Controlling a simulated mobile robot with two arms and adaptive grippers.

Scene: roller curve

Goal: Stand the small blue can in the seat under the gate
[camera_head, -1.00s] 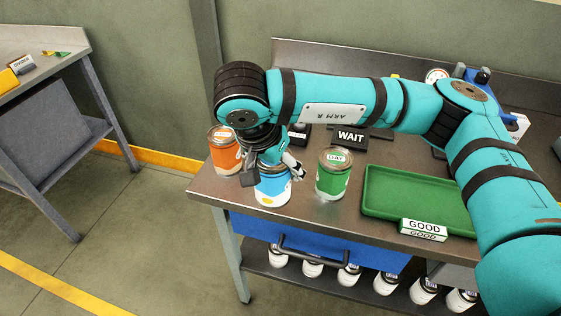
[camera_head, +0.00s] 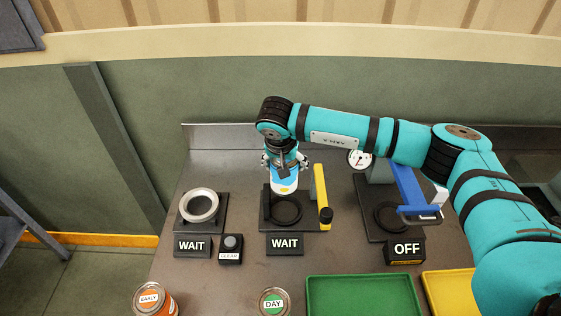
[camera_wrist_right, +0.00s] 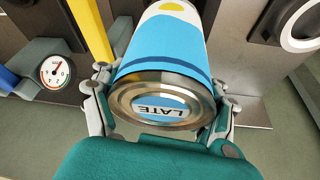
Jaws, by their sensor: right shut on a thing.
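The small blue can (camera_head: 284,184), with a white and yellow lower part, is in my right gripper (camera_head: 285,165). In the right wrist view, the fingers stand on both sides of the can (camera_wrist_right: 165,58), near its metal lid marked LATE. The head view shows the can over the back part of the middle station, just behind its round black seat (camera_head: 285,211). I cannot tell its exact height. A yellow bar with a black knob (camera_head: 320,190) stands right of that seat. The right station has another round seat (camera_head: 391,217) beside a blue arm with a handle (camera_head: 410,188). My left gripper is out of view.
A left station holds a pale metal ring (camera_head: 199,206). WAIT signs (camera_head: 285,244), a CLEAR button (camera_head: 231,243) and an OFF sign (camera_head: 406,249) stand in front. An orange can (camera_head: 153,299), green can (camera_head: 273,301) and green tray (camera_head: 362,279) are nearer. A dial gauge (camera_head: 360,159) stands behind.

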